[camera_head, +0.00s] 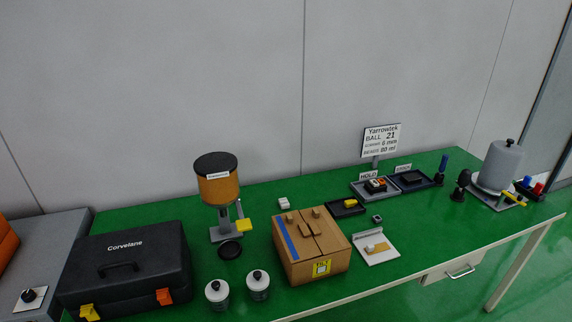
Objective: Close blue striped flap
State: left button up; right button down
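A cardboard box (301,268) stands on the green table near its front edge, right of the picture's middle low area. A blue stripe (286,239) runs along the left part of its top, on the blue striped flap. Several small brown tabs or blocks (306,229) show on the top, and a dark seam runs between its left and right parts. The top looks nearly flat; I cannot tell whether the striped flap is fully down. Neither gripper is in view.
A black Corvelane case (125,268) and two lidded jars (258,285) stand left of the box. An orange-bodied dispenser (215,188) stands behind left. A white pad (377,249), trays (347,208) and a grey cylinder (499,166) are to the right.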

aim_at(297, 238)
jog(key=k+j+u, duration=0.1)
jog(key=j, duration=0.25)
jog(key=k+j+u, duration=0.1)
jog(key=k+j, duration=0.15)
jog(key=k+j+u, duration=0.15)
jog(key=j, duration=0.35)
jog(key=k+j+u, duration=0.1)
jog(key=j, duration=0.25)
jog(key=k, duration=0.1)
